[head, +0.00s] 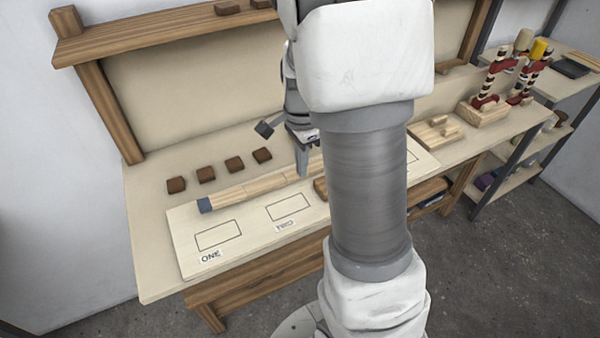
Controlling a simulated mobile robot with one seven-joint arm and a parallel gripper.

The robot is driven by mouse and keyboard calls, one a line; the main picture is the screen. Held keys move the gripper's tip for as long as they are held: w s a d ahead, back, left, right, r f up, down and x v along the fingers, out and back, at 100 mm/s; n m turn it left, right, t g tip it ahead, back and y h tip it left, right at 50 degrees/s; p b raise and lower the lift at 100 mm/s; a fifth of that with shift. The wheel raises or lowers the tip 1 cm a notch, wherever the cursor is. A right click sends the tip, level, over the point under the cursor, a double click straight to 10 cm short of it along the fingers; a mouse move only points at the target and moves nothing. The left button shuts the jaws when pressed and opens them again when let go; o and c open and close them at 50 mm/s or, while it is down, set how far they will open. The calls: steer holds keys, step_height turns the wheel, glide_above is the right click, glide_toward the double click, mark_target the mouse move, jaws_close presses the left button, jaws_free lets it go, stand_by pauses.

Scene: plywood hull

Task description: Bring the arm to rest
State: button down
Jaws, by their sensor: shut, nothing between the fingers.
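My arm rises in front of the workbench (150,235), its thick grey and white links covering the middle of the view. My gripper (303,172) points down over the bench, left of the arm. Its fingers look shut with nothing seen between them. The fingertips are close to a long pale wooden strip (246,189) with a blue end; I cannot tell whether they touch it.
A pale board (190,240) bears outlined rectangles, one labelled ONE. Several dark brown blocks (206,174) lie behind the strip. Wooden pieces (434,134) and a red-and-wood stand (487,110) are on the right. A shelf (150,35) overhangs the back. Bare floor (470,265) lies right.

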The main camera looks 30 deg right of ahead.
steer(key=s+a+r+n+t, duration=0.2)
steer(key=s+a+r+n, duration=0.3)
steer(key=s+r+n, duration=0.2)
steer(key=s+a+r+n+t, duration=0.3)
steer(key=s+a+r+n, duration=0.2)
steer(key=s+r+n, duration=0.2)
steer(key=shift+s+a+r+n+t, duration=0.35)
steer(key=shift+r+n, duration=0.9)
steer(key=shift+n, duration=0.75)
